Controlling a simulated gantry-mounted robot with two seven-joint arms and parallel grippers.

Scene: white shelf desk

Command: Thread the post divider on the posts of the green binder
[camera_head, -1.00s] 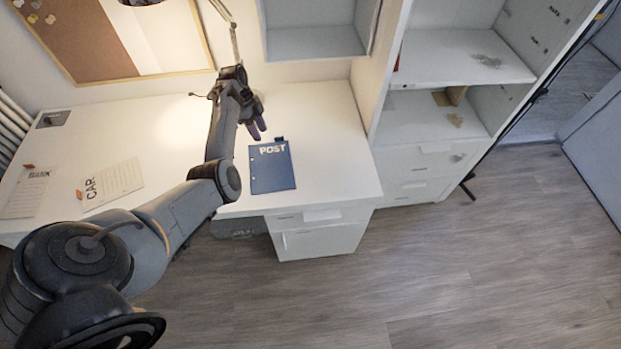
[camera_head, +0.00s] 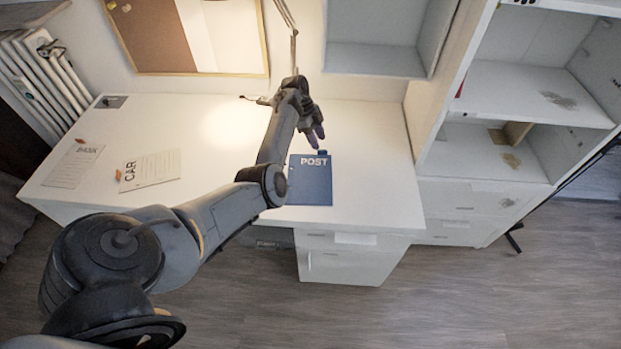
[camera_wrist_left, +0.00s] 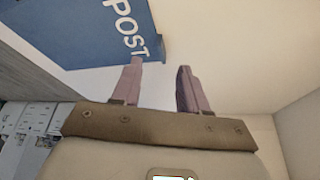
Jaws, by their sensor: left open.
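The post divider (camera_head: 310,183) is a blue sheet marked POST with a small tab on its far edge. It lies flat on the white desk near the front edge, right of centre. My left gripper (camera_head: 316,138) is above the desk just beyond the divider's far edge, open and empty. In the left wrist view the divider (camera_wrist_left: 85,30) shows at the upper left, and the two purple fingers (camera_wrist_left: 160,78) stand apart, near its tab edge; I cannot tell if they touch it. No green binder shows. My right gripper is out of view.
The CAR sheet (camera_head: 152,170) and the BANK sheet (camera_head: 74,166) lie on the left of the white desk (camera_head: 375,180). A lamp stands behind my left gripper. A white shelf unit (camera_head: 500,150) borders the desk at right. The desk right of the divider is clear.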

